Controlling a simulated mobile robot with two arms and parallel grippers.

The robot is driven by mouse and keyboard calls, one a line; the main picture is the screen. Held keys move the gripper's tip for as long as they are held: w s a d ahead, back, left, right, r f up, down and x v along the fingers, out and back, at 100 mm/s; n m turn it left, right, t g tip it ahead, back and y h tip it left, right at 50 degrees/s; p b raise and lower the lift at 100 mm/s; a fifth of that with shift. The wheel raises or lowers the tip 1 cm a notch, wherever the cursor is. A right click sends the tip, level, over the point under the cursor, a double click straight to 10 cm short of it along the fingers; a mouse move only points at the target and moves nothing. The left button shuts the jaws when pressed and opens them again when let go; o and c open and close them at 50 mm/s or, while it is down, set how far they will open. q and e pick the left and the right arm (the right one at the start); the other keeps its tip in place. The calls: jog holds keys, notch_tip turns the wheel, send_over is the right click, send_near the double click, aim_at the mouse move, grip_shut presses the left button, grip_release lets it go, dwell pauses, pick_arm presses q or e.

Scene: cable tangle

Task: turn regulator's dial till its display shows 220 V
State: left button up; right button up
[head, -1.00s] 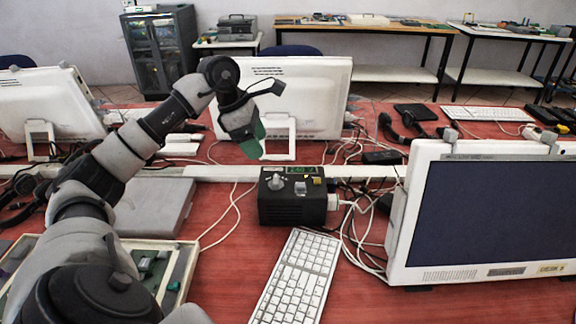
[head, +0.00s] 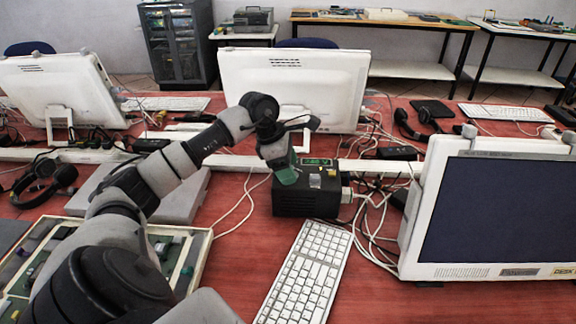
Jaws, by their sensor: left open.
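The regulator (head: 305,203) is a black box on the red desk, behind the white keyboard. Its small green-lit display (head: 318,162) is on the top at the back, but the digits are too small to read. My left gripper (head: 287,174), with green fingertips, is open and points down over the left part of the regulator's top. It covers the place of the dial, so the dial is hidden and I cannot tell whether the fingers touch it. My right gripper is not in view.
A white keyboard (head: 306,272) lies in front of the regulator. A monitor (head: 497,215) stands at right, with tangled white cables (head: 375,225) between it and the regulator. Another white monitor (head: 292,88) stands behind. A tray of circuit boards (head: 199,255) is at left.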

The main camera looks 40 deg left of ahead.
pick_arm(q)
jog(key=c, duration=0.9)
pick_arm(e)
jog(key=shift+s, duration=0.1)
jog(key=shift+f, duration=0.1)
pick_arm(q)
jog(key=shift+s+n+y, duration=0.1)
jog(key=shift+n+y, duration=0.3)
jog(key=shift+n, duration=0.7)
jog(key=n+t+y+b, duration=0.1)
jog(key=n, duration=0.2)
jog(key=shift+d+n, duration=0.1)
jog(key=shift+n, duration=0.2)
jog(key=shift+n+t+y, duration=0.3)
jog(key=shift+n+y, duration=0.2)
jog(key=shift+n, duration=0.6)
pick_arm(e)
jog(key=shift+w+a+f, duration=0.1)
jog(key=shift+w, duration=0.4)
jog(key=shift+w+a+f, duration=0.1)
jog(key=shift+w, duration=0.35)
pick_arm(q)
jog(key=shift+r, duration=0.1)
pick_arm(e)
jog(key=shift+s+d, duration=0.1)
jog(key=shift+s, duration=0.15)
pick_arm(q)
jog(key=o, duration=0.9)
